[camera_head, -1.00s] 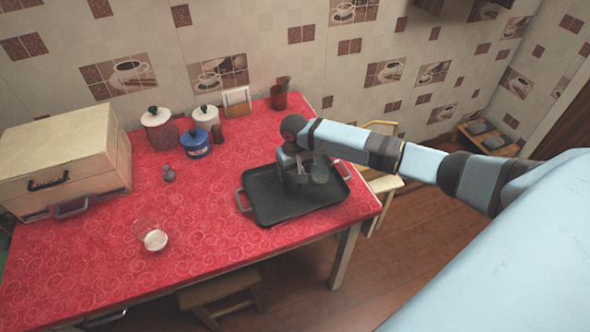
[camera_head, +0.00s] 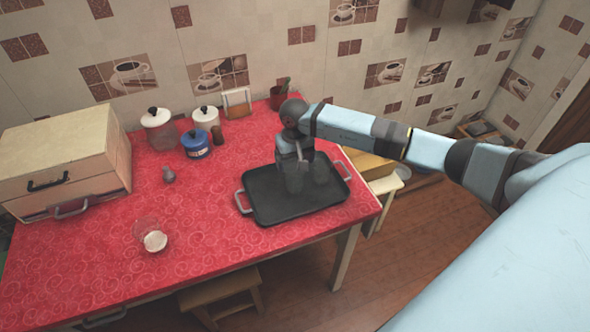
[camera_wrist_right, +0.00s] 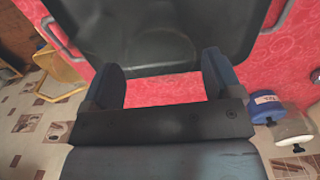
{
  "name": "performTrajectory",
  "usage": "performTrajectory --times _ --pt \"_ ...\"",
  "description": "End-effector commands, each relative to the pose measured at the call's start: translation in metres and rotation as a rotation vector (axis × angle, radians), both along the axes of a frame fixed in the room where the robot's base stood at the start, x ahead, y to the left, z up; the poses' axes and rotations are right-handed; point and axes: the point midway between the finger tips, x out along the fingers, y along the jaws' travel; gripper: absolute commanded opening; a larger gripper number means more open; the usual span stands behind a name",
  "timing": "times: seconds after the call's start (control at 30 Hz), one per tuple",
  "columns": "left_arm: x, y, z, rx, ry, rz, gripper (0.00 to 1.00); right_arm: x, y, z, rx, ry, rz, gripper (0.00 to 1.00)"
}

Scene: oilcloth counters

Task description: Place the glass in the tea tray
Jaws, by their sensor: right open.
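The black tea tray (camera_head: 262,205) with grey side handles lies on the red cloth near the table's right end. It also fills the top of the right wrist view (camera_wrist_right: 165,25). A clear glass (camera_head: 147,228) with white at its bottom stands on the cloth, left of the tray and apart from it. My right gripper (camera_head: 305,178) is over the tray, its fingers (camera_wrist_right: 165,75) apart. A greyish shape on its right side is too unclear to tell finger from see-through object. I see nothing clearly held between the fingers. My left gripper is not in view.
Two lidded jars (camera_head: 159,130), a blue pot (camera_head: 195,144) and a red cup (camera_head: 279,97) stand along the back. A small grey item (camera_head: 168,175) lies nearer. A cream case (camera_head: 62,150) fills the left end. A chair (camera_head: 370,165) stands right.

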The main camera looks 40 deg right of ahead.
Motion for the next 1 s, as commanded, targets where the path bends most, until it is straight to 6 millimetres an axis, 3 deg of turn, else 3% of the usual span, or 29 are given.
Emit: performTrajectory --times 0.1,0.3,0.43,0.5,0.57,0.63,0.73,0.8,0.9,1.0 --pt "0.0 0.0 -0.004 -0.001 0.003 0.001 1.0 0.001 0.0 0.027 -0.002 -0.005 0.002 0.85" --pt "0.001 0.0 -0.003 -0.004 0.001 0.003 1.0 0.001 0.0 0.06 0.0 -0.002 0.001 0.85" --pt "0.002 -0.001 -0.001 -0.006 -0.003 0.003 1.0 0.0 0.002 0.069 0.007 0.0 -0.003 0.85" --pt "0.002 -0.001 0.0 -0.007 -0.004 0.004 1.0 -0.005 0.015 0.064 0.054 0.006 -0.021 0.85" --pt "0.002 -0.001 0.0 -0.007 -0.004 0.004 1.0 -0.013 0.038 0.054 0.145 0.02 -0.065 0.85" --pt "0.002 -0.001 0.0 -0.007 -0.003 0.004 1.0 -0.03 0.082 0.037 0.318 0.062 -0.164 0.85" --pt "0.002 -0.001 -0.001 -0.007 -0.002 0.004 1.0 -0.067 0.166 0.024 0.685 0.22 -0.439 0.85" --pt "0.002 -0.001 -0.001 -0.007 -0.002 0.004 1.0 -0.091 0.217 0.032 0.946 0.411 -0.701 0.85" --pt "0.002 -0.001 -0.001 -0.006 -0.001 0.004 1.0 -0.111 0.26 0.052 1.252 0.778 -1.118 0.85" --pt "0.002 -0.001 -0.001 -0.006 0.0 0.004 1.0 -0.12 0.271 0.066 1.461 1.251 -1.563 0.85"
